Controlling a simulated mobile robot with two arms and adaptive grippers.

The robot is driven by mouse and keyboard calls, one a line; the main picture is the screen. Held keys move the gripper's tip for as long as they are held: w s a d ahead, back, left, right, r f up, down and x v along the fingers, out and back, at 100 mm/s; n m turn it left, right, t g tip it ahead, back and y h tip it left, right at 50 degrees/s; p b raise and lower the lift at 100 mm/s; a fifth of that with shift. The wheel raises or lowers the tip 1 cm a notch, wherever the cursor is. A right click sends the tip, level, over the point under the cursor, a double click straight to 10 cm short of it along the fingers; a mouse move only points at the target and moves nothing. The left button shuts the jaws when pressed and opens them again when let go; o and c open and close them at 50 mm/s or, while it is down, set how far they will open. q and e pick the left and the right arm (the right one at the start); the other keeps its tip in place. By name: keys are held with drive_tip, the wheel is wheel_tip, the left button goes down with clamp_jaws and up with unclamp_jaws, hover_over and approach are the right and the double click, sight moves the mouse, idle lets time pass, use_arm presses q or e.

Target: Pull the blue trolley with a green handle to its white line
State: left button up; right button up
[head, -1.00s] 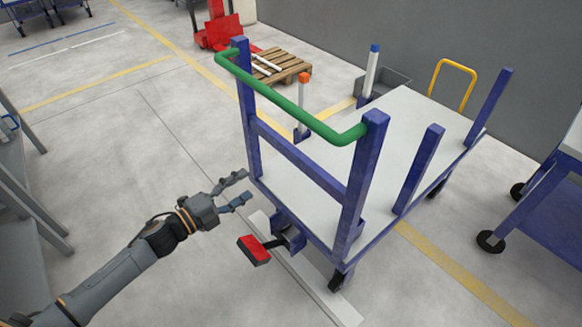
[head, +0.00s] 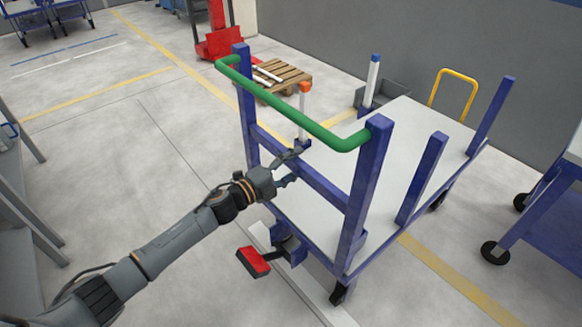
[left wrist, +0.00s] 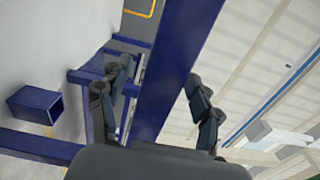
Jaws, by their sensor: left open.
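The blue trolley (head: 352,222) with a light grey deck stands at right centre in the head view. Its green handle (head: 290,107) joins the tops of two end posts, with a blue crossbar (head: 322,186) below. My open left gripper (head: 292,166) is at this crossbar, below the handle. In the left wrist view its fingers (left wrist: 162,95) stand on either side of a blue bar (left wrist: 172,70); contact is unclear. A broad white strip (head: 302,288) lies on the floor under the trolley's near end. A thinner white line (head: 70,54) lies far left. My right gripper is not in view.
A red pedal (head: 252,262) sticks out low at the trolley's near end. A pallet (head: 284,78) and a red pallet truck (head: 220,42) stand behind. Another blue cart (head: 545,215) is at right, a grey bench (head: 15,215) at left. The floor between bench and trolley is clear.

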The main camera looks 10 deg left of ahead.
use_arm(q)
drive_tip(key=shift+w+d, duration=0.1)
clamp_jaws()
drive_tip(key=shift+f, duration=0.1)
drive_tip(key=shift+f, duration=0.2)
